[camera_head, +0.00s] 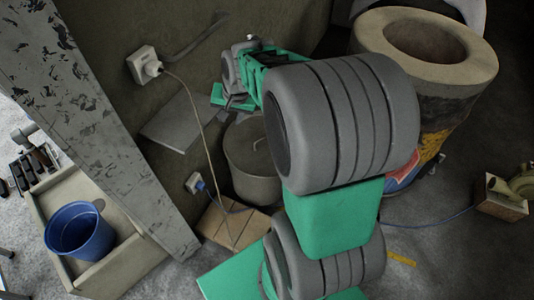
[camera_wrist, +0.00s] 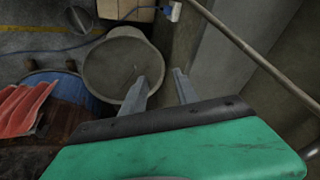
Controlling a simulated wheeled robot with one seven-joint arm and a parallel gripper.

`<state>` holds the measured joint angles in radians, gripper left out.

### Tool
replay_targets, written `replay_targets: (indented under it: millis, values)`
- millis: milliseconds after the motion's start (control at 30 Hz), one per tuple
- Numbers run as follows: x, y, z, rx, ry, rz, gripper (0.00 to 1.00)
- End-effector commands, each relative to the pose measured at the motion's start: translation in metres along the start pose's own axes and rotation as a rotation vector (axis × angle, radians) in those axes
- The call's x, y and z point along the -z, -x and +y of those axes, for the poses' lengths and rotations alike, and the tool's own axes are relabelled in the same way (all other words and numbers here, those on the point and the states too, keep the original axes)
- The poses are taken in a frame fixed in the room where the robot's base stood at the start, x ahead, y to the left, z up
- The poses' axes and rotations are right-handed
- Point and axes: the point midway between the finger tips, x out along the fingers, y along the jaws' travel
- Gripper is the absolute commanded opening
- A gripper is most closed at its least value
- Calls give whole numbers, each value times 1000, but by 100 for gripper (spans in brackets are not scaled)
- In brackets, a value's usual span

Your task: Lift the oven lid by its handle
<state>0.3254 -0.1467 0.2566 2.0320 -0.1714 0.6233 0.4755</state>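My gripper (camera_wrist: 159,75) is open and empty. Its left finger overlaps the disc's right edge in the picture, and its right finger is beyond it. I see no contact with the handle. My arm hides the disc's right part in the head view.
A barrel oven with a thick ring top (camera_head: 470,60) and open hole stands at upper right. A wall socket (camera_head: 146,64) has a cable hanging beside the lid. A blue bucket (camera_head: 82,232) sits in a trough at left. A pipe (camera_wrist: 255,55) crosses the wrist view's right.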

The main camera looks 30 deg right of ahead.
Motion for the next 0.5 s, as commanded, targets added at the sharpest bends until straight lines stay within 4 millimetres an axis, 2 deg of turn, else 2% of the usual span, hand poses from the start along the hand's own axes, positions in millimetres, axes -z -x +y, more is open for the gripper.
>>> replay_targets:
  millis: [33,67,100,200,300,333,400,500]
  values:
    - [14,-64,28,7,-122,8,36]
    - [26,-88,40,17,-199,20,36]
    - [42,-121,58,33,-302,34,36]
    - [73,-196,107,79,-544,67,36]
    - [92,-252,152,121,-740,93,36]
    - [97,-264,162,133,-785,100,36]
    - [103,-283,179,153,-863,111,36]
    - [108,-297,189,170,-915,118,36]
